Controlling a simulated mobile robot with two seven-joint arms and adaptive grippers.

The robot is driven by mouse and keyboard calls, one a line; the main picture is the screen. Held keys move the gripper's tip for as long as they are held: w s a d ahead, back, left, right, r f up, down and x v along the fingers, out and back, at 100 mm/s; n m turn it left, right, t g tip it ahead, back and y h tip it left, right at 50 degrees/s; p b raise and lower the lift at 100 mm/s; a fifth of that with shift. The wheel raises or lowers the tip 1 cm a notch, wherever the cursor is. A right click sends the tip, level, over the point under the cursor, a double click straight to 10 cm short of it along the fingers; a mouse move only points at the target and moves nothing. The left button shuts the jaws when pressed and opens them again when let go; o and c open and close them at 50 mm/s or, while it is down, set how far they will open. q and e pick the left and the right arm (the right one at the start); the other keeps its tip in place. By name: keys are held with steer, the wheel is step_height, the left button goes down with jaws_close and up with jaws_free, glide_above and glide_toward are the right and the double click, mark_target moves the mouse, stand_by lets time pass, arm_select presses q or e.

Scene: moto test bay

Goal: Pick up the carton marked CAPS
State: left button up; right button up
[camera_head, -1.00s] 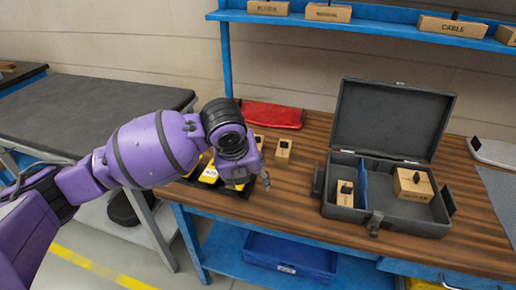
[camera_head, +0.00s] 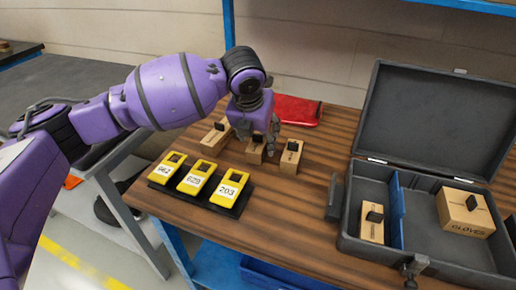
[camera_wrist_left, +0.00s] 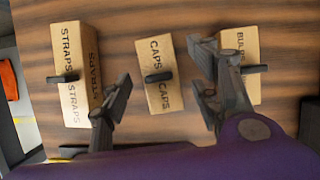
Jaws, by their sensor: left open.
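The carton marked CAPS (camera_wrist_left: 157,55) is a small brown box with a black handle on top. It lies between the STRAPS carton (camera_wrist_left: 70,38) and the BULBS carton (camera_wrist_left: 250,85) in the left wrist view. In the head view it is the middle carton (camera_head: 255,157), partly hidden by my gripper. My left gripper (camera_wrist_left: 160,75) is open, with one finger on each side of the CAPS carton as seen from the wrist. In the head view the gripper (camera_head: 257,132) is right over that carton; I cannot tell whether it touches. My right gripper is not in view.
Yellow numbered devices (camera_head: 195,178) stand in a dark tray in front of the cartons. An open grey case (camera_head: 345,247) at the right holds two cartons. A red pouch (camera_head: 297,110) lies behind. Bare wooden bench (camera_head: 285,215) lies between tray and case.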

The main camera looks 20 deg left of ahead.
arm_select(q)
steer(key=shift+x, duration=0.95)
steer(key=shift+r, duration=0.1)
steer(key=c, duration=1.2)
steer(key=shift+c, duration=0.2)
